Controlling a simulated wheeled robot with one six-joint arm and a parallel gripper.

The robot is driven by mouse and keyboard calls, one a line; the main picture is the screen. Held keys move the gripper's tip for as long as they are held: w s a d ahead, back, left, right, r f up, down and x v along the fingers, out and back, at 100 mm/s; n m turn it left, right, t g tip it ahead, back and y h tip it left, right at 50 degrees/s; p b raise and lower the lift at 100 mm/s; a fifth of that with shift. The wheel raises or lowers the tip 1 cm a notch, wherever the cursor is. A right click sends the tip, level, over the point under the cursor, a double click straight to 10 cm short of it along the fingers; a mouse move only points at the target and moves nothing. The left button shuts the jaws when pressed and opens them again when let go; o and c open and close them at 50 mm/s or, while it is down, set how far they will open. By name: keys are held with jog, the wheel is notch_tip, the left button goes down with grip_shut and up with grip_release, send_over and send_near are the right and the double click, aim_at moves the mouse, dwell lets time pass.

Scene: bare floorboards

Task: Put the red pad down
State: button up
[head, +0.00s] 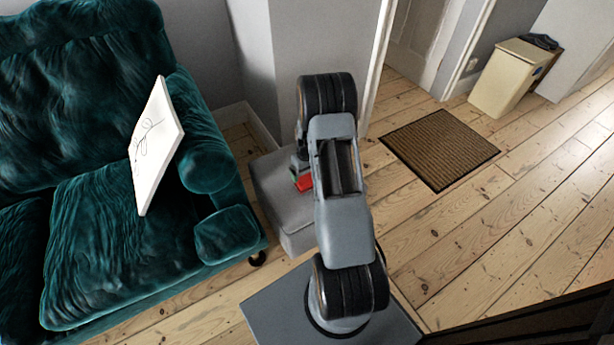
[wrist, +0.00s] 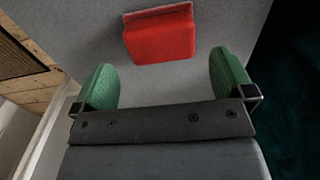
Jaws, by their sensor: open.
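The red pad (wrist: 160,36) lies on the top of a grey padded stool (wrist: 203,27) in the wrist view. In the head view a small part of the red pad (head: 304,183) shows beside my arm, on the grey stool (head: 270,187). My gripper (wrist: 164,78) is open, with its two green fingers apart. The pad is ahead of the fingertips and not between them. In the head view most of my gripper is hidden behind my arm.
A green velvet sofa (head: 110,250) with a white drawing board (head: 155,150) leaning on it stands left of the stool. A brown doormat (head: 440,148) and a cream bin (head: 508,78) are at the right. Bare floorboards (head: 480,235) there are clear.

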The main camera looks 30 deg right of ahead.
notch_tip(320, 180, up, 6)
jog(key=p, duration=0.1)
notch_tip(320, 180, up, 8)
send_over(307, 179)
jog(key=a, duration=0.5)
jog(key=s+a+r+t, duration=0.1)
jog(key=s+a+r, duration=0.35)
jog(key=r, duration=0.35)
jog(key=s+a+r+t, duration=0.1)
jog(key=s+a+r, duration=0.6)
jog(key=s, duration=0.5)
jog(key=shift+s+a+r+n+t, duration=0.15)
jog(key=shift+s+a+n+t, duration=0.2)
jog(key=shift+a, duration=0.9)
jog(key=shift+w, duration=0.1)
notch_tip(307, 179, up, 28)
jog(key=t+p, duration=0.1)
jog(key=p, duration=2.5)
jog(key=shift+a, duration=0.15)
